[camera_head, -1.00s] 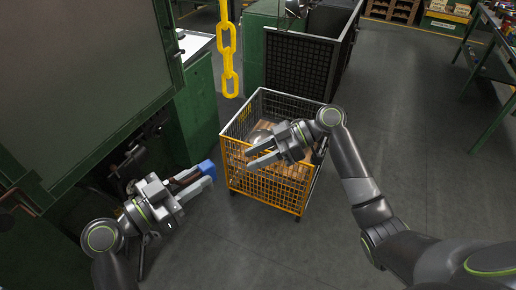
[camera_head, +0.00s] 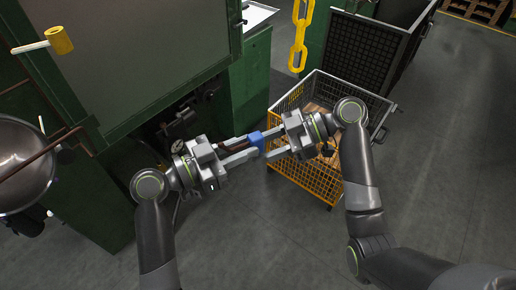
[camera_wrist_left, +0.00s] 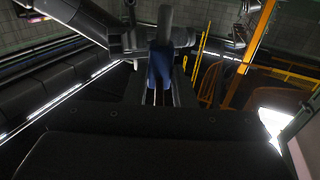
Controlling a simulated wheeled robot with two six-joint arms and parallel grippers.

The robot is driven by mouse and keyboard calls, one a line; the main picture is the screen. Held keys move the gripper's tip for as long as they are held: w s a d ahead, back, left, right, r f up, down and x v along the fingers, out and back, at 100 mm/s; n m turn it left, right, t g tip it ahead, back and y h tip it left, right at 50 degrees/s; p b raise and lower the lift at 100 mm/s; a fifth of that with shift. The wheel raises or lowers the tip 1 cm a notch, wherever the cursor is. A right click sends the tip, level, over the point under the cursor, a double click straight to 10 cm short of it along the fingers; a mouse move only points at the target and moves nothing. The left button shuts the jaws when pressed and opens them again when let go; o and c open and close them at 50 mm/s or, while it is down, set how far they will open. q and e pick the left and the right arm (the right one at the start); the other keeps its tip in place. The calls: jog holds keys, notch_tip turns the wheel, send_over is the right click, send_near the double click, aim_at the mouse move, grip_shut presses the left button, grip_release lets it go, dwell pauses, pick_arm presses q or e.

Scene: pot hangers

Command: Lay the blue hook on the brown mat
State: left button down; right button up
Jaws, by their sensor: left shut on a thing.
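The blue hook (camera_head: 257,139) is between my two grippers in the head view. My left gripper (camera_head: 248,147) is shut on it; its blue end shows beyond the fingertips. In the left wrist view the blue hook (camera_wrist_left: 160,68) stands upright in the middle. My right gripper (camera_head: 270,143) points left at the hook from the right. Its fingers are apart, with the blue end close to or between them; I cannot tell whether they touch it. I cannot make out a brown mat in these frames.
A yellow-fronted wire basket (camera_head: 310,178) with tan contents stands just beyond and below my right gripper. A yellow chain (camera_head: 300,35) hangs behind. A green cabinet (camera_head: 105,200) and a metal pot (camera_head: 22,165) with a brown rail are at left. The near floor is clear.

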jog(key=shift+x, duration=0.9)
jog(key=c, duration=0.6)
pick_arm(q)
jog(key=c, duration=1.1)
grip_release()
jog(key=shift+c, duration=0.2)
pick_arm(e)
grip_shut()
pick_arm(q)
jog(key=shift+a, duration=0.1)
